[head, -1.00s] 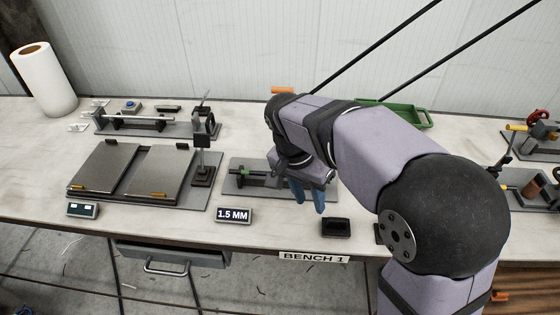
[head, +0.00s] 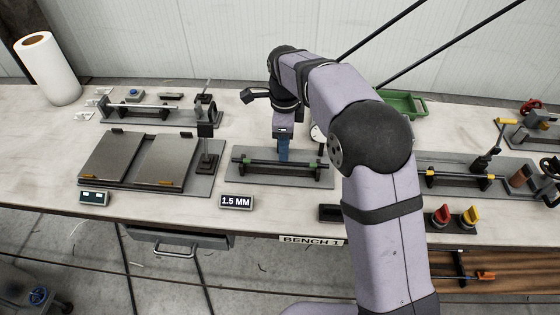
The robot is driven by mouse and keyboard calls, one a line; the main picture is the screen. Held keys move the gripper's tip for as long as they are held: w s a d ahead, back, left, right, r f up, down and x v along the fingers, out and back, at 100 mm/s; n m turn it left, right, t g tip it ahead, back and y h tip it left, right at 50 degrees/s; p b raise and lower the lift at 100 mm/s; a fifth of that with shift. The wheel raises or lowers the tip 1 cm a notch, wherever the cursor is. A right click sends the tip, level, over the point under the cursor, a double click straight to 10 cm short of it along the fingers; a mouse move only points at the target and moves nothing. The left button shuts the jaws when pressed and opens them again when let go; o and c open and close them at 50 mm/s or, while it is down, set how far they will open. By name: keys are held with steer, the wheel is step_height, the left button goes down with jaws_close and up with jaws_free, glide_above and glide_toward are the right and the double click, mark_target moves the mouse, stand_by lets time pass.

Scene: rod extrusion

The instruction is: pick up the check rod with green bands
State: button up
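The check rod with green bands (head: 262,163) is a dark rod lying level across holders on a grey plate (head: 240,178). One green band shows near its left end and one near its right end. My gripper (head: 283,158) points down at the middle of this rod, with its blue fingers right at the rod. The fingers overlap in this view, so I cannot tell whether they are open or closed around it. The rod appears to be resting in its holders.
A rod with yellow bands (head: 452,175) lies on another plate to the right. A flat two-panel fixture (head: 165,160) and a post (head: 206,145) stand to the left. A 1.5 MM display (head: 236,202) sits in front. A green tray (head: 405,103) is behind my arm.

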mark_target(280, 163)
steer(key=shift+f+p, duration=0.6)
steer(key=shift+f, duration=0.15)
steer(key=shift+w+a+f+p, duration=0.15)
steer(key=shift+f+p, duration=0.5)
steer(key=shift+f, duration=1.3)
jaws_close()
